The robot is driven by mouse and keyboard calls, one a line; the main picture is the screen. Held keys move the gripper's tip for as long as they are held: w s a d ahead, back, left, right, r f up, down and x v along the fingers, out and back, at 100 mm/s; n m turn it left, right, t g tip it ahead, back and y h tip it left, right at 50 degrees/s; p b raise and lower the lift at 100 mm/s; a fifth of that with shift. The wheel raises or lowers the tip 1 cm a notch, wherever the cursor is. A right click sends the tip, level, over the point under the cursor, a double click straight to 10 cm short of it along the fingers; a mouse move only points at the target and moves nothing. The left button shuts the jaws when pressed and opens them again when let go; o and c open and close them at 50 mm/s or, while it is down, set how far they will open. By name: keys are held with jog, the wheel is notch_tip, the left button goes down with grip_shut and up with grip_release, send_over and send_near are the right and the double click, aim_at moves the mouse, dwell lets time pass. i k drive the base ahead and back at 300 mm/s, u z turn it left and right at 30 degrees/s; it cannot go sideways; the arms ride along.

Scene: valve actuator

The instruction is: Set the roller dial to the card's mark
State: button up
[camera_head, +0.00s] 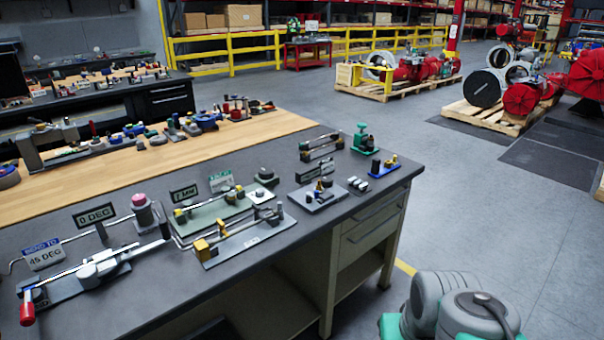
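A bench (255,265) with a dark top holds several small fixtures. At its left end is a bending fixture (95,272) with a long bar and a red-handled lever (27,308). A card (43,253) there reads "BEND TO 45 DEG". A black-framed card (95,214) reads "0 DEG", and another card (184,192) seems to read "7 MM". A green-topped card (220,181) is too small to read. A grey cylinder with a pink top (143,211) and a dark round knob (265,174) stand nearby. I cannot tell which part is the roller dial or its setting. My gripper is out of view.
My grey and teal arm links (460,305) show at the lower right, clear of the bench. Small fixtures (320,190) stand at the bench's right end. A wooden worktop (95,185) with tools lies behind. Grey floor (470,210) is open to the right.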

aim_at(259, 191)
jog(key=i, duration=1.1)
jog(key=u, duration=0.85)
jog(key=i, duration=0.75)
jog(key=u, duration=0.65)
